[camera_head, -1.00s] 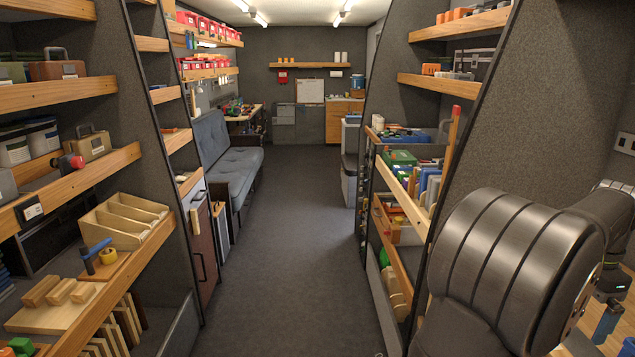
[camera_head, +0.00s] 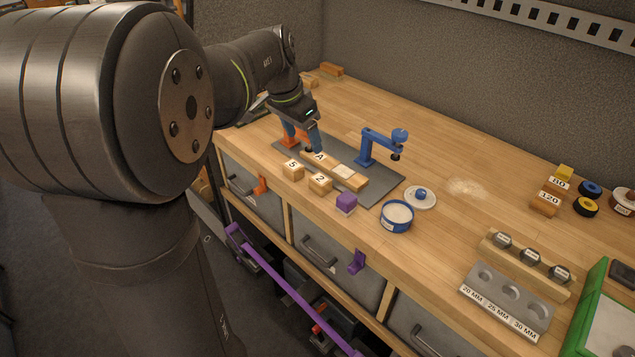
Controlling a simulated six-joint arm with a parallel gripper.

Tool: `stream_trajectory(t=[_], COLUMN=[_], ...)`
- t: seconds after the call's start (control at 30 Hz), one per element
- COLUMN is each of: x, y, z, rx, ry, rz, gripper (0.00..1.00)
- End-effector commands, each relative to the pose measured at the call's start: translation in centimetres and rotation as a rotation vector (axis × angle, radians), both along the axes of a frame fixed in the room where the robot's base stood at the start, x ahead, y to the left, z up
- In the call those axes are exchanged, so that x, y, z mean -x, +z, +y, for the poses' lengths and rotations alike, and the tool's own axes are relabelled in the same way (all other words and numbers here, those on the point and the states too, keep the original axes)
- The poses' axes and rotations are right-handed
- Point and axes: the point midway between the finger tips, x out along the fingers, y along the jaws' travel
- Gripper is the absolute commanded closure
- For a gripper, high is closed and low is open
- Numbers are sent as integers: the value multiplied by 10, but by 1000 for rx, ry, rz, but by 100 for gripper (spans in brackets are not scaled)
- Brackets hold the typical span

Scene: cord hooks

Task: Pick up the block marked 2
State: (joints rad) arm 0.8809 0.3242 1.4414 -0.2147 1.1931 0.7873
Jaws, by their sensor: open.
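The block marked 2 (camera_head: 320,184) is a small wooden cube near the bench's front edge, with the 2 on its top face. The block marked 5 (camera_head: 292,171) is to its left. A block marked A (camera_head: 320,158) is just behind it, in a wooden strip (camera_head: 352,180) on a dark grey mat (camera_head: 386,190). My gripper (camera_head: 303,141) has blue fingers spread apart. It is behind and left of the block marked 2, near the mat's left end, and no block shows between the fingers. An orange piece (camera_head: 288,142) is partly hidden by the fingers.
A blue clamp-like stand (camera_head: 367,147) rises from the mat. A purple block (camera_head: 346,203), a blue round tin (camera_head: 397,217) and its white lid (camera_head: 420,197) lie right of the block marked 2. A purple hook (camera_head: 357,262) is on the bench front.

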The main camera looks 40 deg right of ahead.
Motion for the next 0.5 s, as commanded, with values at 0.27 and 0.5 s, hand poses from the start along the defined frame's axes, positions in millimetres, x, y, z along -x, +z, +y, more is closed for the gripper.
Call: stream_trajectory(t=[0.27,0.5], x=[1,2], y=[-13,-55], z=[25,8], rx=[118,116], ry=[19,17], rz=[-19,-17], gripper=[29,29])
